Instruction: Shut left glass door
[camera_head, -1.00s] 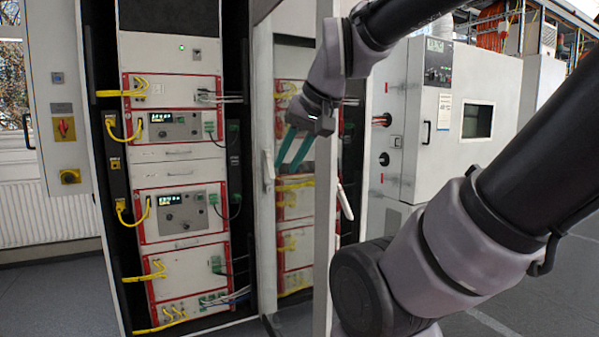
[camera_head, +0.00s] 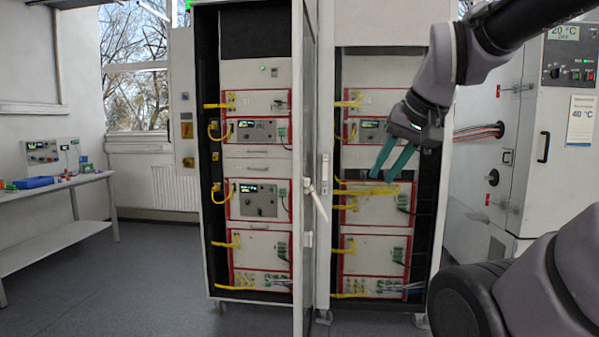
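The left glass door (camera_head: 305,90) stands open from the left bay of the cabinet. It shows almost edge-on as a narrow upright frame running from top to bottom of the view. A pale lever handle (camera_head: 309,187) sticks out at mid height on it. My gripper (camera_head: 382,179) is to the right of this door, in front of the right bay, and apart from the door. Its two teal fingers point down and left, with a gap between them and nothing held. The glass itself is hard to see at this angle.
The left bay (camera_head: 258,165) holds red-edged instruments with yellow cables. The right bay (camera_head: 376,215) holds similar units; whether glass covers it is unclear. A grey test chamber (camera_head: 545,110) stands at right. A bench (camera_head: 60,185) is at far left. Floor (camera_head: 130,270) left of the cabinet is clear.

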